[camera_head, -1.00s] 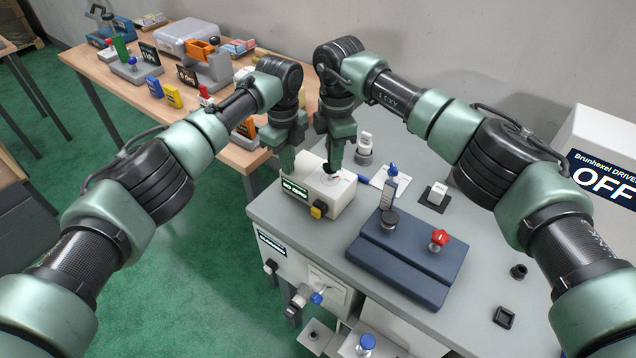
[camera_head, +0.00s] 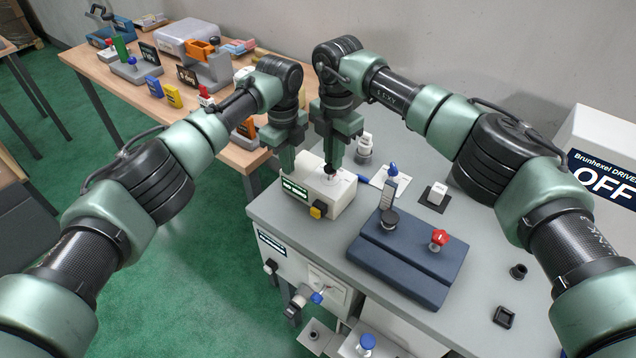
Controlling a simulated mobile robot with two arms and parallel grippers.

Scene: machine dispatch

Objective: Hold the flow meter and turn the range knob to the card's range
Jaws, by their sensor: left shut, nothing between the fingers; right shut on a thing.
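The flow meter appears to be a cream box (camera_head: 338,203) at the left end of the grey bench, with a dark display (camera_head: 294,190) on its front and a yellow part (camera_head: 318,210) near the front corner. My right gripper (camera_head: 332,173) points down over its top face and is shut on a small knob there, mostly hidden by the fingers. My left gripper (camera_head: 287,168) is shut and empty, pointing down at the box's left back edge; I cannot tell whether it touches. No range on a card is readable.
A blue block (camera_head: 400,262) with a red knob (camera_head: 439,238) stands in front right on the bench (camera_head: 480,300). A white sheet (camera_head: 388,182) with a blue-topped part lies behind it. A wooden table (camera_head: 140,85) with several objects is at back left.

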